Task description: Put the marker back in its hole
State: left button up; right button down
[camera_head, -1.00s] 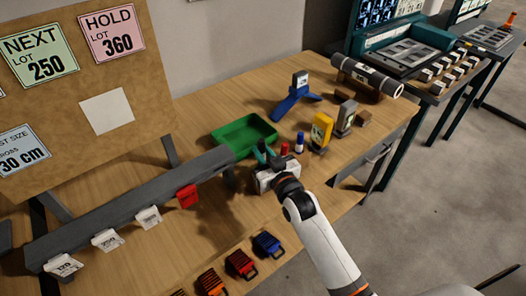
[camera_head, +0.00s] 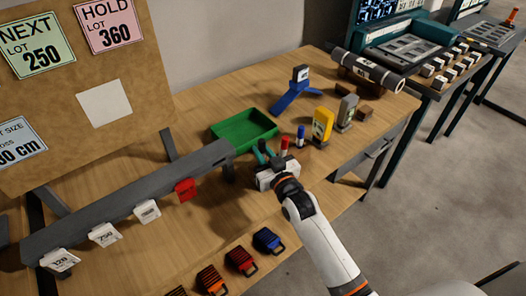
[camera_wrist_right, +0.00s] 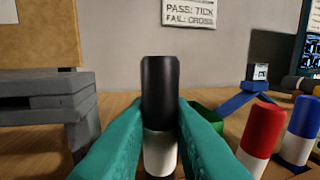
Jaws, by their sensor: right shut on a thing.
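My right gripper (camera_head: 267,156) has teal fingers and is over the table, just left of the red marker. In the wrist view the right gripper (camera_wrist_right: 161,118) is shut on a black-capped marker (camera_wrist_right: 160,85) with a white body. A red marker (camera_head: 284,146) and a blue marker (camera_head: 300,137) stand upright to the right. The red one (camera_wrist_right: 261,136) and blue one (camera_wrist_right: 300,130) also show in the wrist view. The hole cannot be made out. My left gripper is not in view.
A green tray (camera_head: 243,133) lies behind the gripper. A yellow device (camera_head: 322,125) and a grey one (camera_head: 347,112) stand to the right. A dark rail (camera_head: 130,203) with hanging tags runs at left. Several coloured cases (camera_head: 241,261) line the front.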

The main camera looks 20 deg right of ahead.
jog(key=shift+f+b, duration=0.9)
jog(key=shift+f, duration=0.65)
jog(key=c, duration=1.2)
grip_release()
jog(key=shift+c, duration=0.2)
jog(key=s+d+b, duration=0.1)
jog(key=s, duration=1.1)
jog(key=shift+d, duration=0.4)
